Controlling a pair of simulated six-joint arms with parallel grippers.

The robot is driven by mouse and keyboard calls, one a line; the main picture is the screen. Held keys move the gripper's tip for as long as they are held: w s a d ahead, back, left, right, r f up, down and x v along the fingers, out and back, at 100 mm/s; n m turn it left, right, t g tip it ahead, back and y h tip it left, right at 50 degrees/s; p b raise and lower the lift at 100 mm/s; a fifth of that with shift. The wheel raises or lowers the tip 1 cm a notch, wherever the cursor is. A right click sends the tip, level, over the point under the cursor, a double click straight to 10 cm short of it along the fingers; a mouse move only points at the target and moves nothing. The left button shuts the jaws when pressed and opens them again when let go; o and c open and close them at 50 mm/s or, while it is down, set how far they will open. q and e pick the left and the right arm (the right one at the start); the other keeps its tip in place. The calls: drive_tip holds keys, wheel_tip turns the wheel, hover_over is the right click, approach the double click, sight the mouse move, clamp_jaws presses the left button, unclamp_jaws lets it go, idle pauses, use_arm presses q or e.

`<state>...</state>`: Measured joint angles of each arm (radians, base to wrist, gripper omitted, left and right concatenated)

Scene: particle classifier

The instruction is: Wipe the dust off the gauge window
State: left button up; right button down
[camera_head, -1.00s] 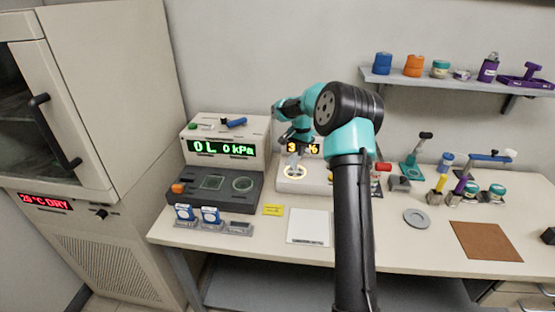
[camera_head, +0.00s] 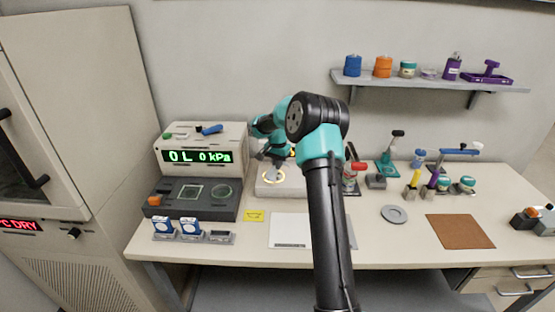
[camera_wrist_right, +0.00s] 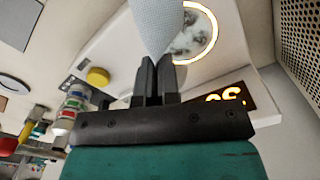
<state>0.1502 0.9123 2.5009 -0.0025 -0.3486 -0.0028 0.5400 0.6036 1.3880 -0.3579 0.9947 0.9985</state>
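The gauge window is a round window with a glowing ring (camera_wrist_right: 216,36) on a white instrument. Grey dusty patches (camera_wrist_right: 188,40) show inside it in the right wrist view. In the head view the ring (camera_head: 273,183) sits at the centre of the bench. My right gripper (camera_wrist_right: 157,68) is shut on a pale blue-grey wipe (camera_wrist_right: 160,22), pinched at its narrow end. The wipe overlaps the window's left side in the wrist view; I cannot tell whether it touches. My right gripper (camera_head: 272,158) shows small above the ring in the head view. My left gripper is not in view.
A pressure unit with a green display (camera_head: 197,156) stands left of the instrument. A white sheet (camera_head: 289,230) lies in front, partly behind my right arm. A grey disc (camera_head: 394,214), brown mat (camera_head: 460,231) and several small tools stand at right. A wall shelf (camera_head: 430,83) hangs behind.

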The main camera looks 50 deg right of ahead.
sight(277, 181)
drive_tip(key=shift+f, duration=2.1)
drive_tip(key=shift+c, duration=1.4)
unclamp_jaws()
drive_tip(key=shift+f, duration=0.1)
drive_tip(key=shift+f, duration=1.1)
drive_tip(key=shift+c, duration=0.6)
drive_tip(key=shift+f, duration=0.1)
clamp_jaws()
drive_tip(key=shift+r, duration=0.35)
